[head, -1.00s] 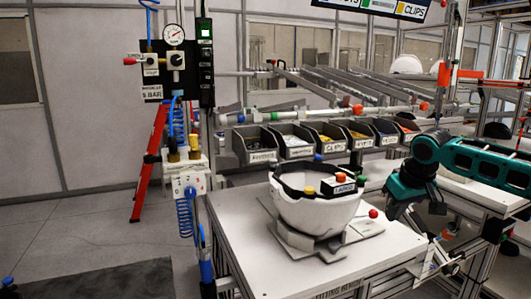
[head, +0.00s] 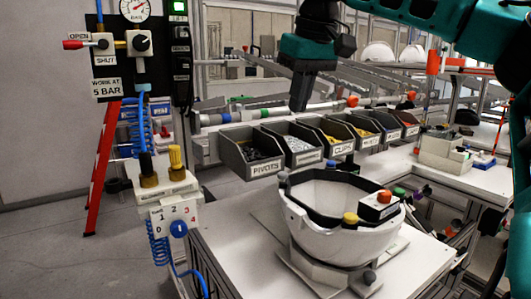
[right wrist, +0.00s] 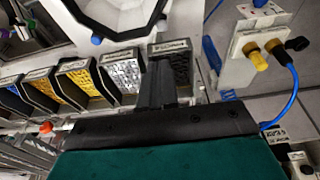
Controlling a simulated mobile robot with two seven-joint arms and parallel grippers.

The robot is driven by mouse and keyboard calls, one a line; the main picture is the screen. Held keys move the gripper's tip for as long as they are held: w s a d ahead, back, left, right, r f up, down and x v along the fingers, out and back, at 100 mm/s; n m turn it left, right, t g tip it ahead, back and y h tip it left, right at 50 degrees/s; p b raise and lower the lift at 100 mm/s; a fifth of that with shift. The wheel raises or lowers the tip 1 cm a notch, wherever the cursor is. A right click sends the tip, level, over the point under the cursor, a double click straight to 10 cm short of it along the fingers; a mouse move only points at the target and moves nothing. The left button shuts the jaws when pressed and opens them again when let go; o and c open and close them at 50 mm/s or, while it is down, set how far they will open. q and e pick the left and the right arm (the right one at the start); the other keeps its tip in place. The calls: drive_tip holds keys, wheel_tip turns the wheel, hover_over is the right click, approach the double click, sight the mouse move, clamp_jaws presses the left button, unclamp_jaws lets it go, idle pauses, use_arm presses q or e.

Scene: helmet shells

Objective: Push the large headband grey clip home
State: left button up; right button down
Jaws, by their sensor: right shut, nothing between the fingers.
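The white helmet shell (head: 325,243) sits open side up on a light fixture (head: 312,270) on the bench. The black headband (head: 320,213) lies inside its rim, with a labelled block at the right. A yellow knob (head: 350,218) and an orange knob (head: 384,197) show on it. My right gripper (head: 299,108) is shut and empty, pointing down above the bins, apart from the helmet. It also shows in the right wrist view (right wrist: 157,68). My left gripper is out of view.
A row of labelled bins (head: 248,150) stands behind the helmet, beneath my right gripper. A panel with a gauge and valves (head: 122,45) and blue hoses stands at the left. Grey boxes (head: 445,150) stand on the right-hand bench. The bench front left of the fixture is bare.

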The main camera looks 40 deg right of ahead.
drive_tip(key=shift+w+a+r, duration=0.2)
drive_tip(key=shift+a+r, duration=0.1)
drive_tip(key=shift+a, duration=0.05)
drive_tip(key=shift+s, duration=0.15)
drive_tip(key=shift+f, duration=0.1)
approach(282, 172)
drive_tip(key=x, duration=0.5)
drive_tip(key=shift+w+f, duration=0.1)
drive_tip(key=shift+w, duration=0.15)
drive_tip(key=shift+f, duration=0.65)
